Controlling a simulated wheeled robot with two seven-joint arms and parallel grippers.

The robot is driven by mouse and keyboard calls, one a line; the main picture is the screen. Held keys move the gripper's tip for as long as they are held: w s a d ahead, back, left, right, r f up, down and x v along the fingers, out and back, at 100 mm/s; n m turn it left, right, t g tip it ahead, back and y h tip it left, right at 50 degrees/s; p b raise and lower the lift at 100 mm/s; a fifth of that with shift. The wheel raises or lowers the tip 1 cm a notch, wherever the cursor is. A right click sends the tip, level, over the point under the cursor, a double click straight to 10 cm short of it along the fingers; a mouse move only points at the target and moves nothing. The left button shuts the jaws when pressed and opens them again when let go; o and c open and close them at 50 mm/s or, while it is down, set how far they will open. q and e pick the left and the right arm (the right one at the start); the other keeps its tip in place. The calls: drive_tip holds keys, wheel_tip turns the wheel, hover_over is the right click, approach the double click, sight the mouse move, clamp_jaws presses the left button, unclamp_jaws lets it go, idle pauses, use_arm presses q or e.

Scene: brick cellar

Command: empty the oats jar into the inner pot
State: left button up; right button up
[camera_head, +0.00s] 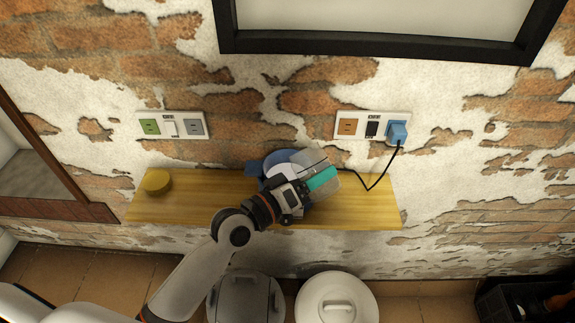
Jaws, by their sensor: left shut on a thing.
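My left gripper (298,193) is shut on a clear jar with a teal band (323,179), taken to be the oats jar. The jar is tilted, over the right part of a blue cooker (268,166) on the wooden shelf. A pale round area inside the cooker (282,172), perhaps the inner pot, is partly hidden by the gripper and jar. I cannot tell what is in the jar or the pot. My right gripper is out of view.
A black cord (383,174) runs from the blue plug (397,132) to the cooker area. Below stand a grey lidded bin (240,299), a white lidded bin (335,299) and a dark crate (497,303).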

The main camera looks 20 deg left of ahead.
sight(292, 165)
use_arm(q)
drive_tip(key=shift+f+n, duration=0.1)
drive_tip(key=shift+n, duration=0.2)
drive_tip(key=shift+d+r+n+p, duration=0.1)
drive_tip(key=shift+r+n+p, duration=0.45)
drive_tip(key=shift+n, duration=0.35)
idle(0.4)
drive_tip(key=shift+f, duration=0.3)
drive_tip(key=shift+f+n+b, duration=0.7)
drive_tip(key=shift+n+b, duration=0.05)
drive_tip(key=shift+n, duration=0.15)
drive_tip(key=shift+w+a+r+n+p, duration=0.25)
drive_tip(key=shift+a+r+n+p, duration=0.15)
drive_tip(key=shift+r+p, duration=0.25)
drive_tip(key=shift+w+a+r+n+p, duration=0.2)
drive_tip(key=shift+a+r+n+p, duration=0.2)
drive_tip(key=shift+r+p, duration=0.25)
drive_tip(key=shift+w+a+f+n+p, duration=0.15)
drive_tip(key=shift+f+n+p, duration=0.15)
drive_tip(key=shift+n, duration=0.6)
drive_tip(key=shift+w+a+r+n+p, duration=0.25)
drive_tip(key=shift+r+n+p, duration=0.25)
drive_tip(key=shift+n+p, duration=0.55)
drive_tip(key=shift+w+a+r+n+p, duration=0.15)
drive_tip(key=shift+a+r+n+p, duration=0.3)
drive_tip(key=shift+n+p, duration=0.6)
idle(0.9)
